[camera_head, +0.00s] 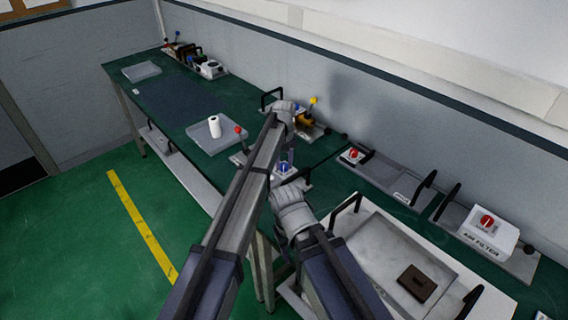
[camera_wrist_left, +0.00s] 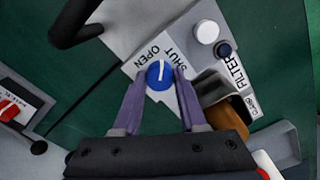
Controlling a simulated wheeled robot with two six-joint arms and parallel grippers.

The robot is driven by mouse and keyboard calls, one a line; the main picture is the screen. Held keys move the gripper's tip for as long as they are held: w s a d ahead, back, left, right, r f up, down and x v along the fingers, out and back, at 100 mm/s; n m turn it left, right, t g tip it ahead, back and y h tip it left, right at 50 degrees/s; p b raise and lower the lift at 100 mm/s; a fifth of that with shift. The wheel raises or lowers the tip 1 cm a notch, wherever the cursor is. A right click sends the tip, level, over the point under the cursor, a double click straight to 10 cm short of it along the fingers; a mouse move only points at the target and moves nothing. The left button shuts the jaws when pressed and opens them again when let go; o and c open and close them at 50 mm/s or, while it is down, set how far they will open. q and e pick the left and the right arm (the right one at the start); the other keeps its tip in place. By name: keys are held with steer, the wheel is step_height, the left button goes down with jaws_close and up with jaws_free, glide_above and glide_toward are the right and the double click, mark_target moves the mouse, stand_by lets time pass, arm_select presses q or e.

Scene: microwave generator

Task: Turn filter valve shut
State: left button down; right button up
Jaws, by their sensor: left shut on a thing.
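The filter valve's round blue knob (camera_wrist_left: 159,75) shows in the left wrist view, on a pale panel (camera_wrist_left: 128,65) lettered OPEN, SHUT and FILTER. Its white pointer line stands between the words OPEN and SHUT. My left gripper (camera_wrist_left: 160,82) has its two purple fingers on either side of the knob and is shut on it. In the head view the left gripper (camera_head: 286,166) is small, low over the green bench and partly hidden by my arm. The knob cannot be told apart there. My right gripper does not show.
A white button (camera_wrist_left: 207,32) and a dark blue one (camera_wrist_left: 224,49) stand near the knob. A brown part (camera_wrist_left: 222,113) lies close to the right finger, and a black handle (camera_wrist_left: 70,25) rises at upper left. A red knob (camera_wrist_left: 8,105) is at far left.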

mark_target(284, 165)
arm_select(q)
steer(key=m, duration=0.4)
steer(key=shift+m, duration=2.5)
steer(key=shift+c, duration=2.3)
jaws_free()
steer(key=shift+r, duration=0.1)
step_height(284, 165, up, 8)
steer(key=p, duration=0.8)
